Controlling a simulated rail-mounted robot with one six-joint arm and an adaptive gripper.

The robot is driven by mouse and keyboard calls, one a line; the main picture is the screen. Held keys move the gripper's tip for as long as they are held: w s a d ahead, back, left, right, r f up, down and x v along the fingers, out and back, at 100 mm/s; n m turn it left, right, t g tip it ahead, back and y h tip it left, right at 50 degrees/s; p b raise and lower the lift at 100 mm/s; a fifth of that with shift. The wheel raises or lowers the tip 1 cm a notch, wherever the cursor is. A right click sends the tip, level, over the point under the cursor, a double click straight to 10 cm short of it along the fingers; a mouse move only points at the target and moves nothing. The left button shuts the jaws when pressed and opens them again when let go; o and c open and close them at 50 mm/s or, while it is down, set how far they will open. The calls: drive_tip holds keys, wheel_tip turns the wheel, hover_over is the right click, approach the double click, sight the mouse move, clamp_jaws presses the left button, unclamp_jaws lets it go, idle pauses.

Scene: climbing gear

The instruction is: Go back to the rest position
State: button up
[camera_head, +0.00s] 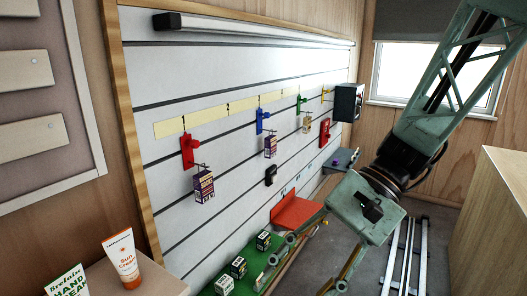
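My gripper (298,285) is at the lower middle, in front of the slatted wall panel (225,115). Its two long fingers are spread apart and point down toward the lower left. I see nothing held between them, though the tips run close to the bottom edge. My arm comes in from the upper right. The fingers partly cover the green shelf (250,258) from this view; I cannot tell how far apart they are in depth.
Small boxes hang from the red hook (188,151), blue hook (260,121) and green hook (300,104). A red shelf (297,210) juts out behind my gripper. Sun cream (124,259) stands lower left. A wooden cabinet (493,220) is at right. Metal rails (408,255) lie on the floor.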

drive_tip(key=s+d+r+n+t+h, duration=0.2)
drive_tip(key=s+d+r+t+h, duration=0.1)
drive_tip(key=d, duration=0.5)
drive_tip(key=s+d+r+n+t+h, duration=0.3)
drive_tip(key=s+d+r+t+h, duration=0.1)
drive_tip(key=s+d+r, duration=0.3)
drive_tip(key=shift+s+d+t+h, duration=0.35)
drive_tip(key=shift+s+h, duration=0.25)
drive_tip(key=shift+s, duration=0.45)
